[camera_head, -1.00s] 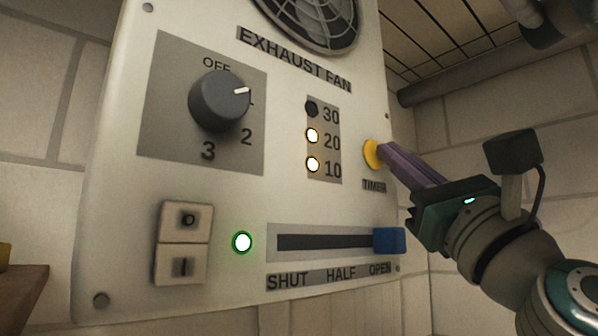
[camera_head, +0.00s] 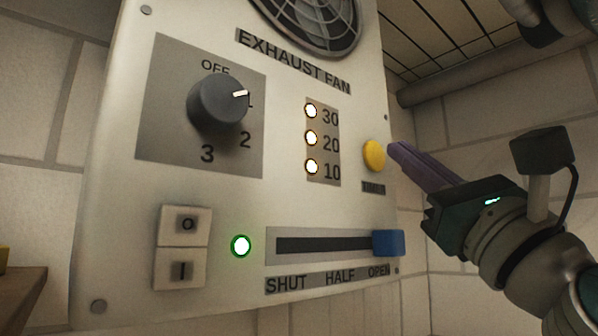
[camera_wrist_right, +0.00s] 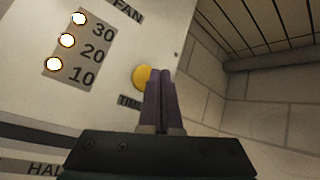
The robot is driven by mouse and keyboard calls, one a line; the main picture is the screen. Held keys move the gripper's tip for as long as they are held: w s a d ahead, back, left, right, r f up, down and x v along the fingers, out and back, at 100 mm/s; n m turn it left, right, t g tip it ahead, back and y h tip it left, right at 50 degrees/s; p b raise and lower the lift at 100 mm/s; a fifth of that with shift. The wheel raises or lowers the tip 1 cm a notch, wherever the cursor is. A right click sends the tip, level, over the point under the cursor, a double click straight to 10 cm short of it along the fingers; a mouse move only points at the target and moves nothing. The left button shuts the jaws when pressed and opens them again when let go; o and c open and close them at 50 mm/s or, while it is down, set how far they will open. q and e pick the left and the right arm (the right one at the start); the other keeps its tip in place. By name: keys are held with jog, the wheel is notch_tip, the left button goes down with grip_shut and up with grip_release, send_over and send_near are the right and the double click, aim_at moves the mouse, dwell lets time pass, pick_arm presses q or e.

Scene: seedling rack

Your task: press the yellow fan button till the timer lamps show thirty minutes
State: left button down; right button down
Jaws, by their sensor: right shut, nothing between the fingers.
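The yellow fan button (camera_head: 374,155) sits on the right of the white exhaust fan panel (camera_head: 120,210), above the TIMER label. It also shows in the right wrist view (camera_wrist_right: 142,77), just left of the fingertips. The timer lamps for 30 (camera_head: 311,111), 20 (camera_head: 311,138) and 10 (camera_head: 311,167) are all lit. My right gripper (camera_head: 393,149) is shut and empty, its purple fingertips a little to the right of the button and apart from it. My left gripper is not in view.
A dark knob (camera_head: 218,104) points to 1. A blue slider (camera_head: 388,243) stands at OPEN, below the button. A green lamp (camera_head: 241,246) is lit beside the O/I switch (camera_head: 182,247). A pipe (camera_head: 500,75) runs along the wall at the upper right.

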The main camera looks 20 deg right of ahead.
jog(key=shift+s+d, duration=0.3)
jog(key=shift+s, duration=0.5)
jog(key=shift+s+d, duration=0.35)
jog(key=shift+s, duration=0.4)
jog(key=shift+s+d, duration=0.3)
jog(key=shift+s, duration=0.5)
jog(key=s+a+f+n+g+y+p, duration=0.1)
jog(key=a+f+n+g+y, duration=0.2)
jog(key=a+f+n+g, duration=0.65)
jog(key=s+a+f+n+g+y+p, duration=0.2)
jog(key=a+f+n+g+y, duration=0.15)
jog(key=f+n, duration=0.95)
jog(key=s+d+f+n+g+h, duration=0.3)
jog(key=s+f+n+g+h, duration=0.1)
jog(key=s+f, duration=0.3)
jog(key=s+d+f+n+g+h+p, duration=0.1)
jog(key=s+d+f+n+g+h, duration=0.2)
jog(key=s+f+n+g, duration=0.3)
jog(key=s+f+h, duration=0.1)
jog(key=s, duration=0.2)
jog(key=shift+f+n, duration=0.3)
jog(key=shift+n, duration=0.05)
